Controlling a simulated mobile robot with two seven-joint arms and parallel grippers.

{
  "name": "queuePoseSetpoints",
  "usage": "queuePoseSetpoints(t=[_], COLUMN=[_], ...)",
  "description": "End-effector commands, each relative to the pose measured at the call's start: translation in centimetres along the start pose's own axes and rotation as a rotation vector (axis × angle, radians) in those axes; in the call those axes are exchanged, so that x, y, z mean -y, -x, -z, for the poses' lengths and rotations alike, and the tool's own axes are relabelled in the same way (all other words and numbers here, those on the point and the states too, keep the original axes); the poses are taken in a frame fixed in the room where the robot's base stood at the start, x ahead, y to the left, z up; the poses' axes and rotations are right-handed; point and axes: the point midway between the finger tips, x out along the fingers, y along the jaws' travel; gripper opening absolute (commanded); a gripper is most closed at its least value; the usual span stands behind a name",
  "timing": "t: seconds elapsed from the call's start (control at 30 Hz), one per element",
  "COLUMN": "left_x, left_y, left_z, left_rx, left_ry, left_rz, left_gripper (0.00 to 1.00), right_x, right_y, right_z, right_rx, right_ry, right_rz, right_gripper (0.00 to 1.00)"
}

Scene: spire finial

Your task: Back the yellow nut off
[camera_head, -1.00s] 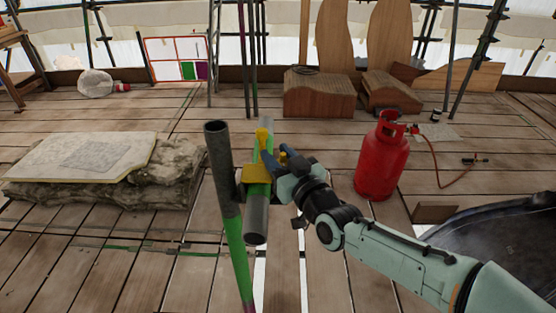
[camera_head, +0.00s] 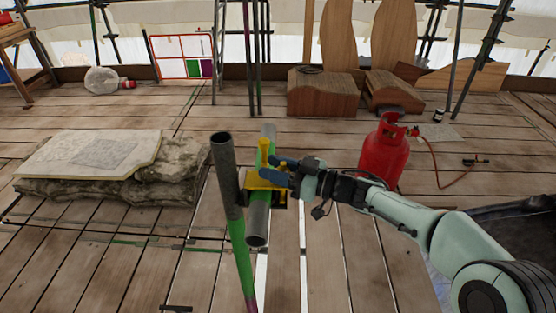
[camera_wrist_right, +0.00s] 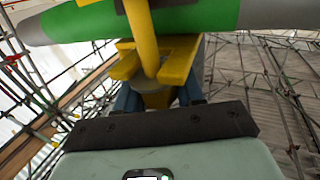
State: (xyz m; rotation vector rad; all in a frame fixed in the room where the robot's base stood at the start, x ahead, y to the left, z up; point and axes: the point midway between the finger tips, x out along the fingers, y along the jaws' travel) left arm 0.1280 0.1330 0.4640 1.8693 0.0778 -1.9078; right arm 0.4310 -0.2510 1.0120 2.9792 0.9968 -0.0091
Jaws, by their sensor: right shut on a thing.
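In the right wrist view, the blue fingers (camera_wrist_right: 157,98) are shut on the yellow nut (camera_wrist_right: 156,97), one on each side. A yellow bar (camera_wrist_right: 142,38) rises in front of the green tube (camera_wrist_right: 195,15) there. The nut is hard to make out in the head view. My left gripper is not in view.
A red gas cylinder (camera_head: 384,158) with a hose stands right, behind my right arm. Wooden blocks (camera_head: 322,92) stand at the back.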

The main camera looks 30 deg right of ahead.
Motion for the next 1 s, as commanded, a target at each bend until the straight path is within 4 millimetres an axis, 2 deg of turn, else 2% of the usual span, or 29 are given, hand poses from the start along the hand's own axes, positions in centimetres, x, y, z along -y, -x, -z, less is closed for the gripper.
queuePoseSetpoints(t=[0.27, 0.4, 0.6, 1.0], left_x=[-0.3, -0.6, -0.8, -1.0], left_y=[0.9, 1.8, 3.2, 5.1], left_z=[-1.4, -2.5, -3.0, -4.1], left_rx=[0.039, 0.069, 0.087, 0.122], left_ry=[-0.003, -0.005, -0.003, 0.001], left_rz=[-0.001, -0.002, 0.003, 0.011], left_gripper=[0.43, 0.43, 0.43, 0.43], right_x=[0.1, 0.4, 0.7, 1.1], right_y=[0.1, 0.2, 0.3, 0.5], right_z=[-0.2, -0.1, 0.1, 0.2], right_rx=[0.007, 0.005, 0.001, -0.005], right_ry=[0.0, 0.0, 0.001, 0.003], right_rz=[0.258, 0.388, 0.55, 0.738], right_gripper=[0.07, 0.07, 0.07, 0.07])
